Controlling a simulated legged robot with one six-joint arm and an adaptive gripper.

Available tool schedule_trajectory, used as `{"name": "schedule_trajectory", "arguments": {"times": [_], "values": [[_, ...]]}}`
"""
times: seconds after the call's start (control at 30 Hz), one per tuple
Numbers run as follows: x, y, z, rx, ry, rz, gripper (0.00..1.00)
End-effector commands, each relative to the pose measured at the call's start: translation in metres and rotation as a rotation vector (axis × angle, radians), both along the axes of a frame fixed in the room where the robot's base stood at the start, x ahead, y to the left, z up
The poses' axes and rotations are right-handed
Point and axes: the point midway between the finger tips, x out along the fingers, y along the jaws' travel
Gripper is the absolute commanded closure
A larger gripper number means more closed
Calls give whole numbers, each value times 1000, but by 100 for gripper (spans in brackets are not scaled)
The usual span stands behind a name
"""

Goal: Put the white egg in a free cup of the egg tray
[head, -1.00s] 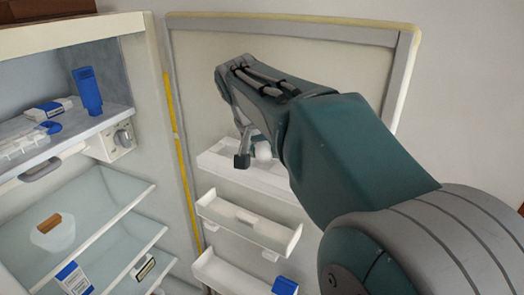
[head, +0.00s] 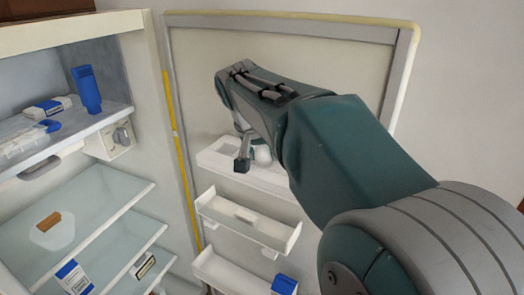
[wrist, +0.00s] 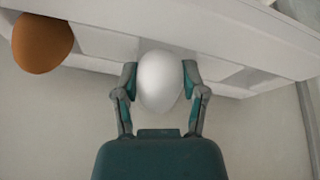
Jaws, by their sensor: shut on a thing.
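My gripper (head: 253,163) is shut on the white egg (head: 263,154), with a finger on each side of it in the wrist view (wrist: 160,80). The egg is in front of the white egg tray (head: 272,181) on the open fridge door. In the wrist view the tray (wrist: 100,42) runs across the top, with recesses partly hidden behind the egg. I cannot tell whether the egg touches it. A brown egg (wrist: 42,44) sits at the tray's left in that view.
Two more white door shelves (head: 247,222) are below, the lowest holding a blue item (head: 284,286). The fridge interior stands at left, with a blue bottle (head: 87,90) and a box (head: 48,107) on its upper shelf. The upper door panel is bare.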

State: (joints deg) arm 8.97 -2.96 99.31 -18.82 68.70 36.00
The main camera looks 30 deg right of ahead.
Motion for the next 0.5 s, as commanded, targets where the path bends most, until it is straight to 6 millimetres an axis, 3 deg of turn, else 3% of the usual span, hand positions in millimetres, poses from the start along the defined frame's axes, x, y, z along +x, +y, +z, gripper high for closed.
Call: {"name": "schedule_trajectory", "arguments": {"times": [0.03, 0.07, 0.13, 0.5], "values": [[0, 0, -2, 0, 0, 0, 93], [0, 0, -2, 0, 0, 0, 36], [0, 0, -2, 1, 1, 0, 5], [0, 0, -2, 0, 1, 1, 5]]}}
